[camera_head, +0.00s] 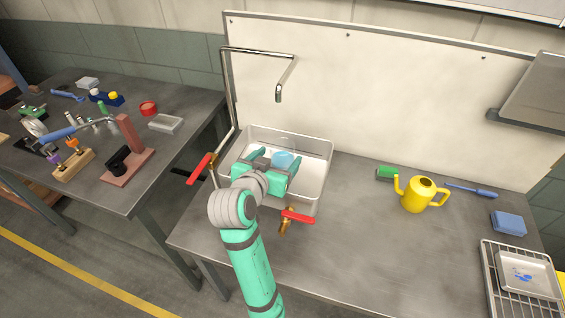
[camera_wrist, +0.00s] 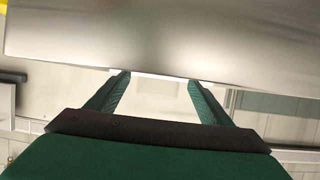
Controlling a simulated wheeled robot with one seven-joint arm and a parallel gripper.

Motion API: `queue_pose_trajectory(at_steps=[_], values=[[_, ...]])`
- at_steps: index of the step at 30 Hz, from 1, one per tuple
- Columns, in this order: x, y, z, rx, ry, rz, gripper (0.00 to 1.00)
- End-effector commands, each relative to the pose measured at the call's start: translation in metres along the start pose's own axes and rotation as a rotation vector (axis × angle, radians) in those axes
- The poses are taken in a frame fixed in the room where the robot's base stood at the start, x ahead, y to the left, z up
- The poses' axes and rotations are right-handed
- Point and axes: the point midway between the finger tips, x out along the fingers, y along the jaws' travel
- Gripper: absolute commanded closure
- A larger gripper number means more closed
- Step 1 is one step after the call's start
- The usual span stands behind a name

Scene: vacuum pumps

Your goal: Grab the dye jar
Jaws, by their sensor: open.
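My gripper (camera_head: 270,163) is over the sink in the head view, its teal fingers spread. In the wrist view the open fingers (camera_wrist: 159,78) have nothing visibly held between them. A small round red thing (camera_head: 148,108) sits on the left table, far from the gripper. No jar is clearly recognisable in either view.
The metal sink (camera_head: 318,150) has walls around my gripper, with a tall bent faucet (camera_head: 231,90) behind and red-handled valves (camera_head: 298,216) in front. A yellow watering can (camera_head: 418,194), blue sponge (camera_head: 508,222) and wire rack (camera_head: 495,285) are right. The middle counter (camera_head: 365,245) is clear.

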Motion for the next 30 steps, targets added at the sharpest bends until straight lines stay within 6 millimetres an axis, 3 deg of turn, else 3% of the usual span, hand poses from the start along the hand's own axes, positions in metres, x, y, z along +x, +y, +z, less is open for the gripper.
queue_pose_trajectory(at_steps=[7, 16, 21, 24, 30], values=[[0.031, 0.002, -0.001, -0.001, -0.001, 0.002, 0.26], [0.035, 0.002, -0.001, 0.0, 0.0, 0.0, 0.26], [0.035, 0.002, -0.001, 0.0, 0.0, 0.0, 0.67], [0.034, 0.002, -0.002, 0.0, 0.001, 0.0, 0.84], [0.034, 0.002, -0.002, 0.0, 0.001, 0.0, 0.84]])
